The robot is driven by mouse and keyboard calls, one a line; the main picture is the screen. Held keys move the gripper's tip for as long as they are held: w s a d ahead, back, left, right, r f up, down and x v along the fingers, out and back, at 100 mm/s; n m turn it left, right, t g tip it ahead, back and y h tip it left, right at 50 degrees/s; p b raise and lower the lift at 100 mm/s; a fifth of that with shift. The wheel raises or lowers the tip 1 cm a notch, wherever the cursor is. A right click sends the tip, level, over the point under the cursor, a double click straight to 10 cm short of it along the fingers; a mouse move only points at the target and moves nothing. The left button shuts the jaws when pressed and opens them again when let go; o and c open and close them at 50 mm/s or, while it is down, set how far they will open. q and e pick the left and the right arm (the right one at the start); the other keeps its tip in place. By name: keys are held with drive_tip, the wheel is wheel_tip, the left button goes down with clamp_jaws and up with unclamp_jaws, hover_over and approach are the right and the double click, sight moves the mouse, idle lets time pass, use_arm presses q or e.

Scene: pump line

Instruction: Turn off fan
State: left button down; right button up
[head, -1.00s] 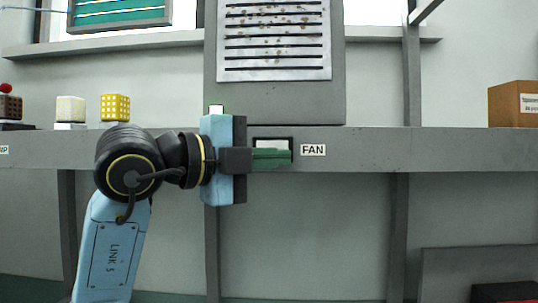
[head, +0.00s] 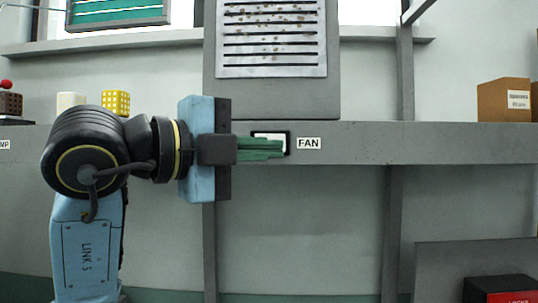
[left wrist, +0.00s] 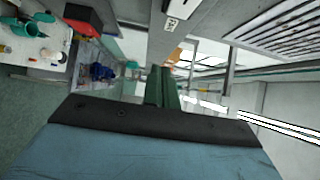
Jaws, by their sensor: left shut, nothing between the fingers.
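The fan switch (head: 270,134) is a white rocker in a dark frame on the grey rail, just left of the FAN label (head: 308,143). My left gripper (head: 283,149) is shut and empty, its green fingers pointing right across the lower part of the switch. They hide that part, and I cannot tell whether they touch it. In the left wrist view the shut fingers (left wrist: 160,86) point away from the camera, and a small white label (left wrist: 171,24) shows above them. The rocker's position is not clear. My right gripper is not in view.
A slotted grey vent panel (head: 271,38) is above the switch. A yellow block (head: 116,102), a white block (head: 70,101) and a brown block with a red knob (head: 9,100) stand at left. A cardboard box (head: 503,100) stands at right. The rail right of the label is clear.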

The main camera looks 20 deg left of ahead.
use_arm(q)
drive_tip(key=d+b+v, duration=0.1)
drive_tip(key=v, duration=0.5)
drive_tip(key=shift+s+a, duration=0.15)
drive_tip(key=shift+s, duration=0.55)
drive_tip(key=shift+f, duration=0.1)
